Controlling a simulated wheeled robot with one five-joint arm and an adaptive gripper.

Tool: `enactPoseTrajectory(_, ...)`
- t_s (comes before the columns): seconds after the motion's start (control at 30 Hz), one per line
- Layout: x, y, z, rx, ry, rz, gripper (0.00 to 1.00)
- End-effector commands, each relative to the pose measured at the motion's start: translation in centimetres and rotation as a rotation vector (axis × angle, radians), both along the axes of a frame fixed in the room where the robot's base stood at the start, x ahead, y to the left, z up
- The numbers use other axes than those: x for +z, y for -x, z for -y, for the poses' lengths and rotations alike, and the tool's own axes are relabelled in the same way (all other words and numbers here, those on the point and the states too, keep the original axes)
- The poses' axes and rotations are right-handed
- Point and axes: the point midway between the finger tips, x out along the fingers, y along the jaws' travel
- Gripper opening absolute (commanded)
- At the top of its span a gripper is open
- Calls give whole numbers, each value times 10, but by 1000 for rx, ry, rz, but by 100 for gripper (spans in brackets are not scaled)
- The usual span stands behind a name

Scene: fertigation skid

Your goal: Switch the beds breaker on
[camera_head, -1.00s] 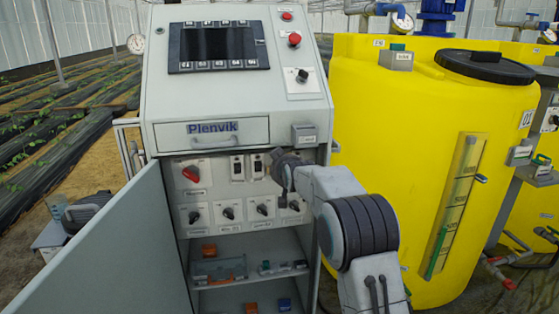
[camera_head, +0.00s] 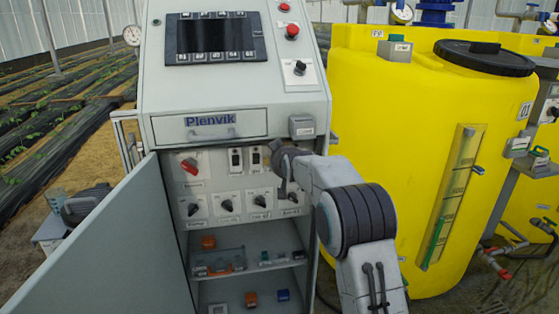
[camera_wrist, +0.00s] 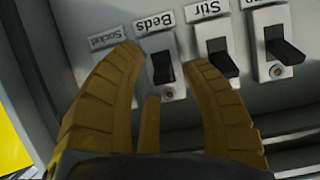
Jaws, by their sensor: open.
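The Beds breaker (camera_wrist: 163,68) is a black toggle on a pale plate, under a label reading Beds, in the wrist view. My gripper (camera_wrist: 168,58) is open, with one yellow-brown finger on each side of the toggle. I cannot tell whether a finger touches it. In the head view my gripper (camera_head: 284,168) is at the right of the cabinet's breaker row and hides the Beds breaker. Two other breakers (camera_head: 236,160) show to its left there.
In the wrist view, the Stir breaker (camera_wrist: 222,62) and another breaker (camera_wrist: 281,50) stand close to the right. A Socket label (camera_wrist: 107,37) is at the left. The open cabinet door (camera_head: 105,245) stands left of my arm, and a yellow tank (camera_head: 400,130) stands right.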

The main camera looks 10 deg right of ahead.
Motion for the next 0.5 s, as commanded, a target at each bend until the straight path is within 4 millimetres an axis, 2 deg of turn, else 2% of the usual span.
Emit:
enactPoseTrajectory(0.27,2,2,-1,1,1,2,42)
enactPoseTrajectory(0.5,11,21,-1,1,1,4,42)
